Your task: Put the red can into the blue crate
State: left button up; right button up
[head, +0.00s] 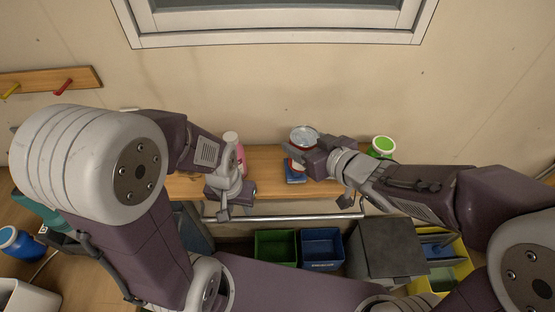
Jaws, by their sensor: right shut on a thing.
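The red can (303,134) shows its silver top and a red edge above the wooden shelf, near the middle of the head view. My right gripper (308,157) is shut on it from the right and hides much of its side. I cannot tell whether the can touches what is below it. The blue crate (321,263) stands low down, below the shelf and the metal rail, right of a green crate (275,262). My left gripper (228,200) is at the shelf's front edge, left of the can; its finger gap is unclear.
A blue object (296,179) lies on the shelf (266,160) just below the can. A pink bottle with a white cap (231,138) stands behind my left gripper. A green-lidded jar (381,145) is at the right. A metal rail (290,217) runs in front of the shelf. A grey box (388,248) stands right of the blue crate.

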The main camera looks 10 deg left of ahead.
jog(key=w+a+f, duration=0.1)
jog(key=a+f, duration=0.2)
jog(key=w+a+f+b, duration=0.1)
jog(key=a+f, duration=0.2)
jog(key=w+a+f+b, duration=0.1)
jog(key=w+a+f, duration=0.1)
jog(key=a+f, duration=0.2)
jog(key=shift+w+f, duration=0.15)
jog(key=shift+f, duration=0.2)
jog(key=shift+f+b, duration=0.15)
jog(key=shift+b, duration=0.25)
jog(key=o, duration=1.3)
jog(key=shift+o, duration=0.2)
